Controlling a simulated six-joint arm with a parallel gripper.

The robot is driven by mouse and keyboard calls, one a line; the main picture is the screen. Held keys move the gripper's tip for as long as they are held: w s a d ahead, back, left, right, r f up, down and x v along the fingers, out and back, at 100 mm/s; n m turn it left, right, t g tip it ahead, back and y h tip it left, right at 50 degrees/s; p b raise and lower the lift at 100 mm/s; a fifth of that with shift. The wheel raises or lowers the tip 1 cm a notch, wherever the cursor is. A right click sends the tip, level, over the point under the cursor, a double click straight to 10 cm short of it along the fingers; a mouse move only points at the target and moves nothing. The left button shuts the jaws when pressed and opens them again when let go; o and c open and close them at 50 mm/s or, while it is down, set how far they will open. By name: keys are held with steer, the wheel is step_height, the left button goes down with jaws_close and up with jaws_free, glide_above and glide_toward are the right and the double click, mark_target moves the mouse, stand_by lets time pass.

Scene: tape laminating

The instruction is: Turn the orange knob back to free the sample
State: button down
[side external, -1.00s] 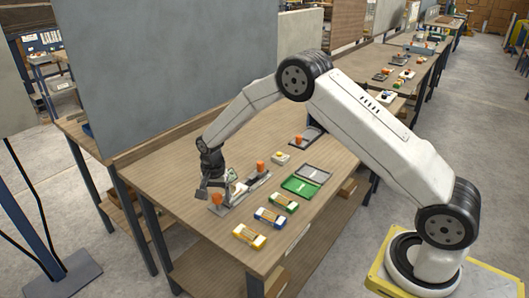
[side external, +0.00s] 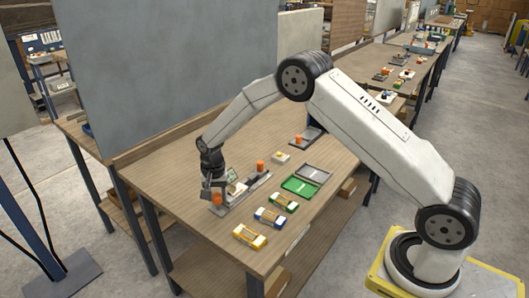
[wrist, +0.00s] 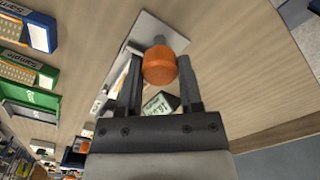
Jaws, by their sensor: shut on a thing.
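The orange knob (wrist: 160,66) sits between the fingers of my gripper (wrist: 160,85) in the wrist view, and my gripper is shut on it. In the side view the knob (side external: 217,199) stands at the near end of a grey fixture plate (side external: 228,207), with my gripper (side external: 210,190) right at it. A sample with green print (wrist: 158,103) shows beyond the knob, partly hidden by my fingers. A second orange knob (side external: 260,166) stands at the fixture's far end.
Yellow (side external: 250,236), blue (side external: 270,217) and green (side external: 285,202) labelled boxes stand in a row to the right. A green tray (side external: 300,187) and a grey tray (side external: 314,173) lie behind them. Another fixture with an orange knob (side external: 298,139) is at the back. Bare wood lies left of the fixture.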

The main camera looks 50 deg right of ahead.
steer(key=n, duration=0.8)
steer(key=shift+n, duration=0.4)
steer(key=n, duration=0.3)
steer(key=shift+n, duration=0.3)
steer(key=n, duration=0.4)
steer(key=shift+a, duration=0.1)
steer(key=shift+c, duration=1.3)
jaws_free()
steer(key=shift+r, duration=0.1)
